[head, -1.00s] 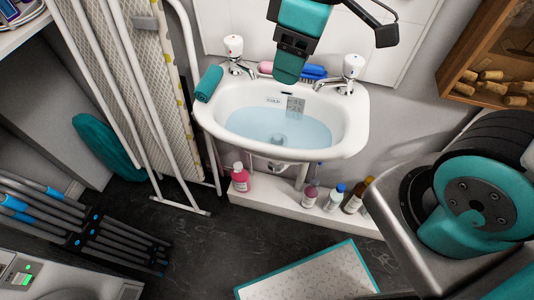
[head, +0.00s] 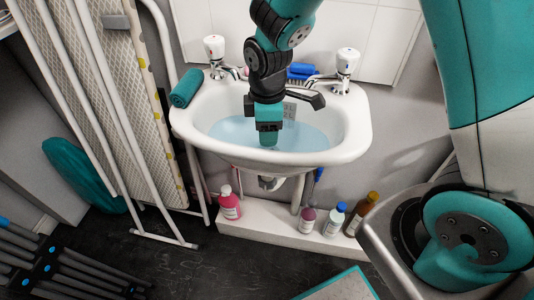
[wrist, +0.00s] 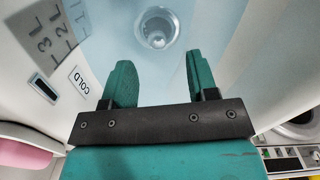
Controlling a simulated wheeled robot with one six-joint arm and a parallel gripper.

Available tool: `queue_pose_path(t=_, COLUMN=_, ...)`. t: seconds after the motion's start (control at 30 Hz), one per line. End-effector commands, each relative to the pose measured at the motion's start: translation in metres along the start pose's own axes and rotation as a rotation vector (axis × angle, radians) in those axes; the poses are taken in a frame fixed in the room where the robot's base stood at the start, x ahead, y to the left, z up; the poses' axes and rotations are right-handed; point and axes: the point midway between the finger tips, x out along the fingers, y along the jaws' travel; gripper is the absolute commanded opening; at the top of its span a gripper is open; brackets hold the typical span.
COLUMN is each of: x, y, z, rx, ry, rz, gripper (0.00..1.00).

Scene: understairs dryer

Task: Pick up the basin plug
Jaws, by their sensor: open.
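The basin plug (wrist: 157,28) shows in the wrist view as a round, pale metallic disc at the drain, under the water at the bottom of the white basin (head: 187,124). In the head view my arm and gripper hide it. My gripper (head: 268,138) points down into the basin, in or just over the water; I cannot tell which. In the wrist view the two teal fingers of my gripper (wrist: 161,72) are apart with nothing between them. The plug lies beyond the fingertips, roughly in line with the gap.
Two taps stand on the basin's back rim, left (head: 216,52) and right (head: 345,66). A rolled teal cloth (head: 186,88) lies on the left rim, and a blue brush (head: 301,71) at the back. Several bottles, one pink (head: 230,204), stand on the ledge below.

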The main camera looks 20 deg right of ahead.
Motion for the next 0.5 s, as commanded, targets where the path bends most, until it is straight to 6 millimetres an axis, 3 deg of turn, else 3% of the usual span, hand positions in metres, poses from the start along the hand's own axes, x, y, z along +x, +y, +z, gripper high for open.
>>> queue_pose_path(t=0.17, x=0.013, y=0.000, z=0.000, rx=0.001, ry=0.000, rz=-0.001, gripper=0.53)
queue_pose_path(t=0.5, x=0.058, y=0.003, z=0.000, rx=0.001, ry=-0.001, rz=-0.002, gripper=0.53)
